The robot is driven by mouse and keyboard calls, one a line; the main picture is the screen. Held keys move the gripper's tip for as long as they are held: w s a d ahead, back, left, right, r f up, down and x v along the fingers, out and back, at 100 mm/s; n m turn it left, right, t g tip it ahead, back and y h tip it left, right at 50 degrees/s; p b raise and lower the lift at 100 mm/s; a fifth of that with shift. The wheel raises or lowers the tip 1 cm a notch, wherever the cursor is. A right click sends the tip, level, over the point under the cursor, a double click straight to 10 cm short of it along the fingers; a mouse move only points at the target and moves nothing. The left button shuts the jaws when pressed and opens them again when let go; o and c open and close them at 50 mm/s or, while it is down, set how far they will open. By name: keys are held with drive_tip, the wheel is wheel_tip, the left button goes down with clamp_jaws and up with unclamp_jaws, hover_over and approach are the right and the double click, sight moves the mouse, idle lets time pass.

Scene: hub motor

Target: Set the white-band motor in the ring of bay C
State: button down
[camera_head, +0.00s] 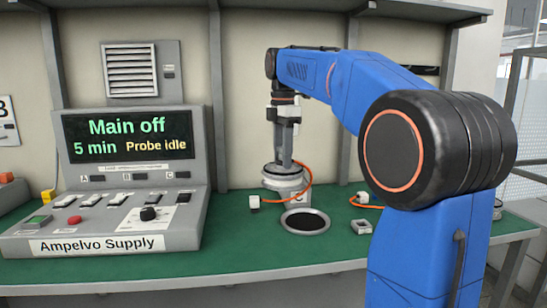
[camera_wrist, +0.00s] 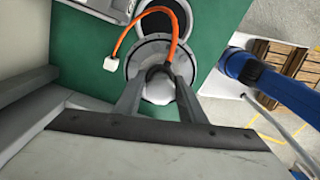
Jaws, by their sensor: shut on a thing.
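My gripper (camera_head: 284,163) is shut on the top of a round grey-white motor (camera_head: 285,183) toward the back of the green bench. The wrist view shows the fingers (camera_wrist: 158,78) around the motor's central hub, with its grey disc (camera_wrist: 146,52) beyond. An orange cable (camera_head: 305,184) arcs from the motor to a white plug (camera_head: 254,203) at its left; the plug also shows in the wrist view (camera_wrist: 111,63). A dark round opening with a grey rim (camera_head: 284,221) lies just in front of the motor.
A grey supply console (camera_head: 100,220) at left reads "Main off", "5 min", "Probe idle". A small grey socket block (camera_head: 361,227) and another white plug with orange cable (camera_head: 363,197) lie to the right. My blue arm hides the bench's right part. The wall stands close behind.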

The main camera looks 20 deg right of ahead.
drive_tip(key=d, duration=0.8)
drive_tip(key=shift+d, duration=0.25)
idle(0.4)
wheel_tip(320, 180, down, 11)
idle(1.1)
idle(0.6)
drive_tip(key=shift+f, duration=0.7)
drive_tip(key=shift+f, duration=0.25)
drive_tip(key=shift+f, duration=0.25)
drive_tip(key=shift+f, duration=0.65)
idle(0.8)
drive_tip(key=c, duration=1.1)
unclamp_jaws()
